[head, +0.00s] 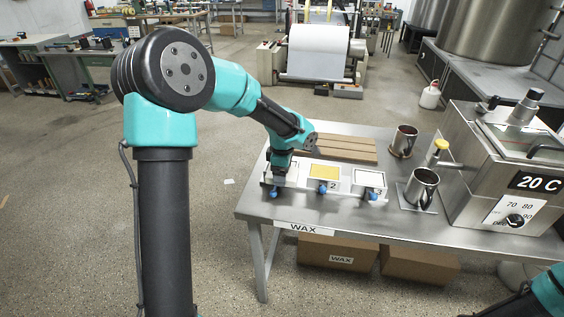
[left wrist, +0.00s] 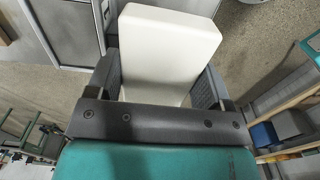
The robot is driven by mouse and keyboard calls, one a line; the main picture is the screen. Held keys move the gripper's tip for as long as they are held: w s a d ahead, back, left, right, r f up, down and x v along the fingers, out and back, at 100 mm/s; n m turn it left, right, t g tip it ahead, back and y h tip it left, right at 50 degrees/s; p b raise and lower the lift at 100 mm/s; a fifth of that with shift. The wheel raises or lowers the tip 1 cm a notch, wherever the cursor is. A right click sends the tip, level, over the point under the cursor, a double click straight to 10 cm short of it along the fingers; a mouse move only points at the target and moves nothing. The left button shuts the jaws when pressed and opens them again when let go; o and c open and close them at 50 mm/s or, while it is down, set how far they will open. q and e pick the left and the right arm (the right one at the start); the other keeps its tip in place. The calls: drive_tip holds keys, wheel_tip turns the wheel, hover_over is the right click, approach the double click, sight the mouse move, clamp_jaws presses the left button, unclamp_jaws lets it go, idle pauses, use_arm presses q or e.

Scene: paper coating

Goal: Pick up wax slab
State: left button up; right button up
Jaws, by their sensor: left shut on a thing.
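My left gripper (head: 283,172) is over the left end of a white tray (head: 322,185) on the steel table. In the left wrist view it is shut on a pale, cream-white wax slab (left wrist: 165,50), which sticks out between the two dark fingers. In the head view the gripper mostly hides this slab. The tray's middle place, marked 2, holds a yellow slab (head: 323,172). The place marked 3 holds a white slab (head: 369,179). My right gripper is not in view; only part of my right arm shows at the lower right corner.
Brown boards (head: 340,148) lie behind the tray. Blue knobs (head: 322,188) line the tray's front. The table's front strip (head: 370,220) is clear.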

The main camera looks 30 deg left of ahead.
use_arm(q)
drive_tip(key=shift+s+d+r, duration=0.1)
drive_tip(key=shift+s+d, duration=0.45)
drive_tip(key=shift+s, duration=0.35)
drive_tip(key=shift+s+d+r, duration=0.1)
drive_tip(key=shift+s+d, duration=0.45)
drive_tip(key=shift+s, duration=0.35)
